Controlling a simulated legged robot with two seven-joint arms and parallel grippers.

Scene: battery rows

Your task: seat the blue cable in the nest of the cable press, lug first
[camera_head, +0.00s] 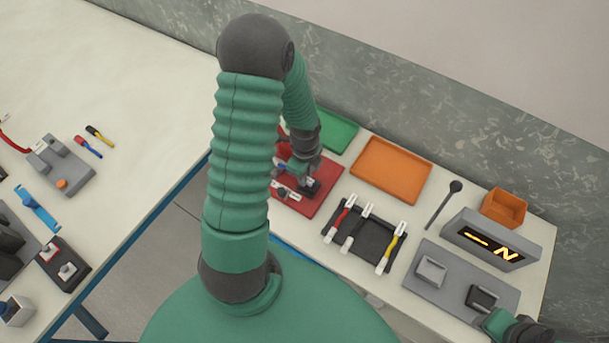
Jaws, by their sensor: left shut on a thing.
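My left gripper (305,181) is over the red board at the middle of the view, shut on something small. Its fingers and my arm hide most of what it holds. A small blue patch (282,168) beside the fingers may be part of the blue cable, but I cannot tell. A dark block with a pale top (313,188) sits right at the fingertips on the red board (309,207), with small white and dark parts to its left. This may be the cable press; its nest is not clear. Only part of my right arm shows at the lower right; its gripper is not visible.
Orange tray (391,171), green tray (337,131), orange bin (505,207) and a lit display (492,240) stand around. The left table carries a grey fixture (73,182) and small tools. A floor gap separates the tables.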

